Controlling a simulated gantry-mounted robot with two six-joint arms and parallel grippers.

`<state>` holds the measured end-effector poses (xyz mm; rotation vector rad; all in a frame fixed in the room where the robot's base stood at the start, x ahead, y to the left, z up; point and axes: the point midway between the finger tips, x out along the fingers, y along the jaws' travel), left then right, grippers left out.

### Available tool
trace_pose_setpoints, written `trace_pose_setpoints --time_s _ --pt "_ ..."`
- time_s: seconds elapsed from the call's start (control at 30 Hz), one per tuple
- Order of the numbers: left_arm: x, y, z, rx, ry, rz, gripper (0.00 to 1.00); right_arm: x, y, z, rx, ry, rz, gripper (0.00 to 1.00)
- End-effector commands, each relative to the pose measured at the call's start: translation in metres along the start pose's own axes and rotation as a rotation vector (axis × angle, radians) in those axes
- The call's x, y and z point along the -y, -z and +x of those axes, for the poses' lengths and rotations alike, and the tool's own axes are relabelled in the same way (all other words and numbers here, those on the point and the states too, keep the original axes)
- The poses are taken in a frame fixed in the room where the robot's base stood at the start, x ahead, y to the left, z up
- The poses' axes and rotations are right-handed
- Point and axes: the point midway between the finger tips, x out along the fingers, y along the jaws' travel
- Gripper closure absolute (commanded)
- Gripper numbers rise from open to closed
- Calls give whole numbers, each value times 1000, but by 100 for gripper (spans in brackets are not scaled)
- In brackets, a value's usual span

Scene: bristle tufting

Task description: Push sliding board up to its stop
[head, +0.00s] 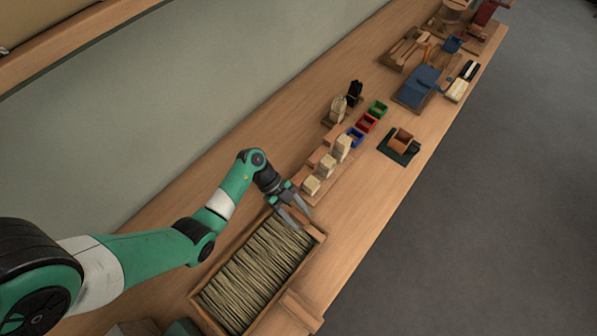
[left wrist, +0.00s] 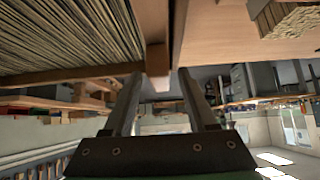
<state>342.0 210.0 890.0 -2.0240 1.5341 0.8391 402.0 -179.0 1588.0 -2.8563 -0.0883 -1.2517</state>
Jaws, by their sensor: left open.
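A wooden tray (head: 213,272) full of long pale bristles (head: 252,277) stands on the bench in the head view. A wooden end piece (head: 314,232) closes its upper right end. Another wooden piece (head: 302,309) sits by its lower right side. I cannot tell for sure which piece is the sliding board. My left gripper (head: 293,218) is open at the tray's upper end, its fingers pointing down beside the end piece. In the left wrist view, a wooden bar end (left wrist: 157,60) shows between the open fingers (left wrist: 160,76); contact is unclear. My right gripper is out of view.
Pale bristle blocks (head: 327,164) stand on a wooden strip just beyond the gripper. Green (head: 378,108), red (head: 366,122) and blue (head: 355,136) bins lie farther along. A brown box (head: 402,139) sits on a dark mat.

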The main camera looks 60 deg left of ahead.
Motion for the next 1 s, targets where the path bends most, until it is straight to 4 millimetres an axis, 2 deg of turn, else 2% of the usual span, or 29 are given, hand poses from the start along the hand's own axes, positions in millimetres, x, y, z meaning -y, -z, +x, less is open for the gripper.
trace_pose_setpoints --time_s 0.1,0.4,1.0 --pt "0 0 0 0 0 0 44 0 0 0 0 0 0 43" --pt "0 0 -1 0 0 0 98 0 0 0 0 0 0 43" --pt "0 0 -1 0 0 1 100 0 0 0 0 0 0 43"
